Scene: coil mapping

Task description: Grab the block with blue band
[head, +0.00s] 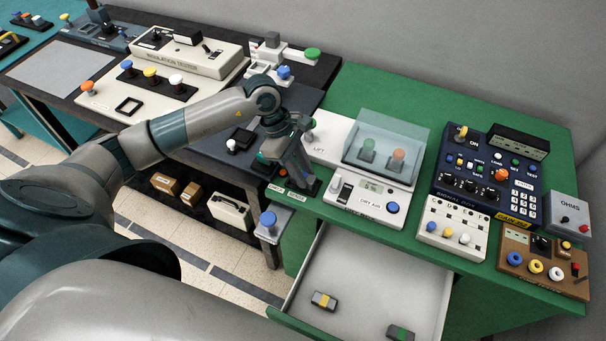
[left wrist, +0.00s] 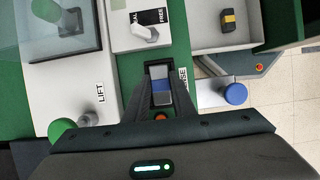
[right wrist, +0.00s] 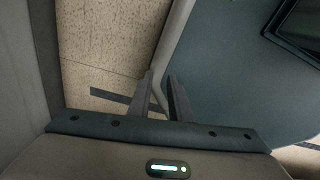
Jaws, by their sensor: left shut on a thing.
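The block with the blue band (left wrist: 160,86) is grey and sits between the fingertips of my left gripper (left wrist: 160,75), which is shut on it. In the head view my left gripper (head: 296,185) points down at the left edge of the green bench, between the word labels, and hides the block there. My right gripper (right wrist: 162,80) shows only in the right wrist view, with its fingers apart and nothing between them.
An open drawer (head: 385,262) holds a yellow-band block (head: 324,301) and a green-band block (head: 400,332). A blue knob (head: 268,219) is at the bench's left side.

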